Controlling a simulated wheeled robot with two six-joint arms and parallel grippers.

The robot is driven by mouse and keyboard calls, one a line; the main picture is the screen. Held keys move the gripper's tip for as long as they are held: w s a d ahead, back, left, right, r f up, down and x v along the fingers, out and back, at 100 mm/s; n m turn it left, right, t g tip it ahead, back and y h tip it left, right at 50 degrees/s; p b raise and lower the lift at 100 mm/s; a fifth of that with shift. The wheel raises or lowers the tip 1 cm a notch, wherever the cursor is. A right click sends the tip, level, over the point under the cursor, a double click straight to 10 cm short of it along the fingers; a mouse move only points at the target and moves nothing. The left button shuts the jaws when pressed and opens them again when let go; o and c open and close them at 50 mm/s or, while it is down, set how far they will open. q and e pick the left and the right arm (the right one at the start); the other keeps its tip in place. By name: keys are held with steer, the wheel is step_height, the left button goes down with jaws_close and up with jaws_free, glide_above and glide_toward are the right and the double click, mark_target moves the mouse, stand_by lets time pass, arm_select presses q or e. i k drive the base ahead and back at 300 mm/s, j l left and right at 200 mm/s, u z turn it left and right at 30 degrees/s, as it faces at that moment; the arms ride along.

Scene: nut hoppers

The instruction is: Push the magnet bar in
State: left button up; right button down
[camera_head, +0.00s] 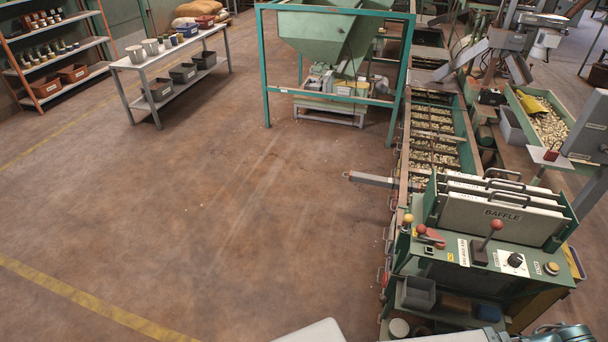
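The magnet bar (372,179) appears to be the grey bar with a reddish end that sticks out to the left from the side of the nut conveyor (404,150). Its left end hangs free over the floor. Its right end meets the conveyor's side wall, and the part inside is hidden. Neither of my grippers shows in the head view. Pale parts at the bottom edge and a dark jointed part at the bottom right seem to be mine. Nothing touches the bar.
A green control console (470,255) with levers and BAFFLE plates (500,212) stands at the conveyor's near end. Handles line the conveyor's left side. A green hopper (335,35) in a teal frame stands behind. The floor (220,210) left of the bar is clear.

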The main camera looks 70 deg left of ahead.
mark_target(356, 177)
steer(key=u, duration=1.95)
steer(key=i+j+z, duration=0.1)
steer(key=z, duration=0.45)
steer(key=i+j+z, duration=0.3)
steer(key=j+z, duration=0.15)
steer(key=j, duration=0.15)
steer(key=i+j+z, duration=0.2)
steer(key=j, duration=0.15)
steer(key=i+j, duration=0.1)
steer(key=j, duration=0.35)
steer(key=i+j+z, duration=0.1)
steer(key=j, duration=0.35)
steer(key=i+j, duration=0.15)
steer(key=j, duration=0.35)
steer(key=i+j, duration=0.1)
steer(key=j, duration=0.35)
steer(key=i+j+z, duration=0.1)
steer(key=j, duration=0.35)
